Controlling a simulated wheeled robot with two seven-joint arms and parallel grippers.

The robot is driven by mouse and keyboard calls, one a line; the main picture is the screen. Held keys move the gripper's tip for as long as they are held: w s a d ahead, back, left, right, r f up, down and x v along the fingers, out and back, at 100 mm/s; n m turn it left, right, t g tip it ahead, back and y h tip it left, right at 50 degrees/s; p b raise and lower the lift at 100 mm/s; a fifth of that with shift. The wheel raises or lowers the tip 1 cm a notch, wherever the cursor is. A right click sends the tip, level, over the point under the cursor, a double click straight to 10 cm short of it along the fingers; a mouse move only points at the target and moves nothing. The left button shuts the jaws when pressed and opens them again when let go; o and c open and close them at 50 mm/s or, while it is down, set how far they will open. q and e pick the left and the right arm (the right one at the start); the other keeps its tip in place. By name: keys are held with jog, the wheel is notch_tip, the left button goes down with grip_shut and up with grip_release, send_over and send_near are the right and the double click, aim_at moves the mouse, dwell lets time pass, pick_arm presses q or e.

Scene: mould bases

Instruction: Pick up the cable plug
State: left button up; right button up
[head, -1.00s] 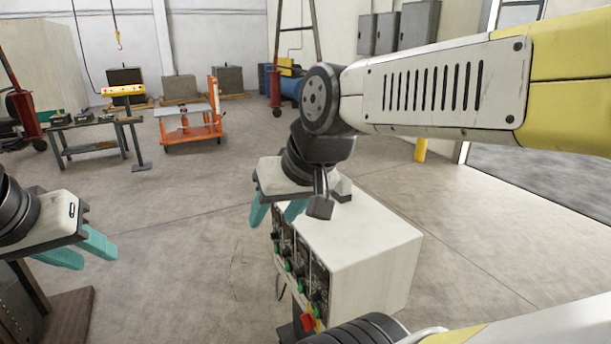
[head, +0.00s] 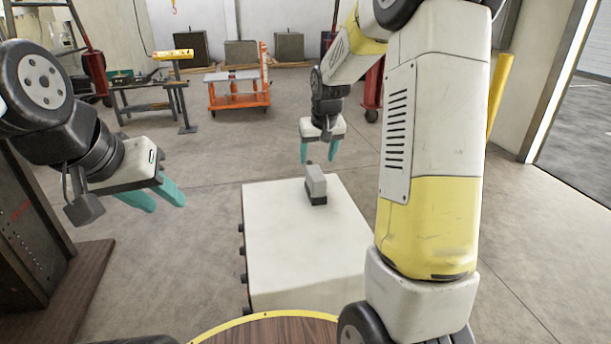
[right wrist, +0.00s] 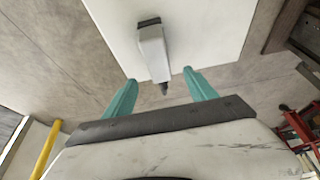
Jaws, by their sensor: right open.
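The cable plug (head: 316,182) is a small light-grey block with a dark base. It stands on the white top of a control cabinet (head: 290,235), near its far edge. My right gripper (head: 318,159) is just beyond the plug in the head view, open and empty, fingers pointing down. In the right wrist view the plug (right wrist: 153,52) lies ahead of the gap between the teal fingers (right wrist: 160,82), with a short dark stub facing them. It looks apart from both fingers. My left gripper (head: 166,203) is open and empty, left of the cabinet.
An orange cart (head: 238,98) and a grey workbench (head: 150,98) stand farther back. A round wooden top with a yellow rim (head: 235,322) is at the near edge. A yellow post (head: 498,95) stands at right. Floor around the cabinet is mostly clear.

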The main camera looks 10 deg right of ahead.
aim_at(316, 172)
jog(key=shift+s+x, duration=0.15)
jog(key=shift+x, duration=1.8)
jog(key=shift+s+x, duration=0.2)
jog(key=shift+x, duration=1.75)
jog(key=shift+d+f, duration=0.15)
jog(key=shift+f, duration=0.25)
jog(key=shift+c, duration=0.3)
grip_shut()
